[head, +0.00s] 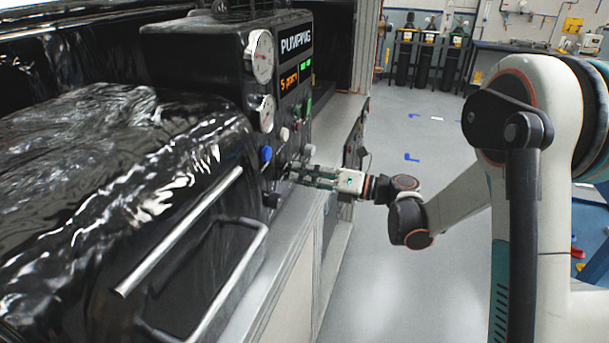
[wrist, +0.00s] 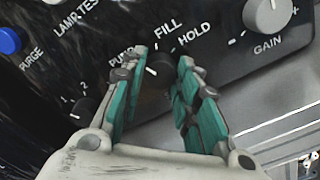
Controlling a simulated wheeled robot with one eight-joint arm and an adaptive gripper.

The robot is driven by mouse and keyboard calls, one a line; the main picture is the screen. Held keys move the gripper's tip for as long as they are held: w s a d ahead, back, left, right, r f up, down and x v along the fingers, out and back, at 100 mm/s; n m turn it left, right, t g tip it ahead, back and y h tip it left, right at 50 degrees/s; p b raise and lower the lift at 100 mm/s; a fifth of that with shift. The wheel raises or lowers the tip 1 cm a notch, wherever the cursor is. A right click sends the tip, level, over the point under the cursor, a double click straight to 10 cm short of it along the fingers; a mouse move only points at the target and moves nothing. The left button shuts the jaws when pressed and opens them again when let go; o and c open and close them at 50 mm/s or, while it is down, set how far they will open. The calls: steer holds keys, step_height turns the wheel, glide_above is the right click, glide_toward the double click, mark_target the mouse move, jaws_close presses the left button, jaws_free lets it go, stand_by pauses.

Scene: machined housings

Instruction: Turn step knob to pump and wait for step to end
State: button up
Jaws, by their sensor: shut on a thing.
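The step knob (wrist: 157,66) is a small dark knob on the black panel in the wrist view, with PUMP, FILL and HOLD printed around it. My gripper (wrist: 164,60) has its teal-padded fingers closed on both sides of it. The fingers partly cover the knob and the PUMP label, and I cannot tell clearly where its pointer stands. In the head view my gripper (head: 292,172) reaches the panel from the right, and the knob is hidden there. The display (head: 296,44) reads PUMPING in white, with orange text and a green mark below.
A blue PURGE button (wrist: 9,41), a numbered small knob (wrist: 82,108) and a pale GAIN knob (wrist: 267,16) surround the gripper. Two gauges (head: 261,56) sit above. Metal handles (head: 180,232) cross the black-wrapped housing at left. The floor to the right is open.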

steer(key=o, duration=1.1)
steer(key=v, duration=1.2)
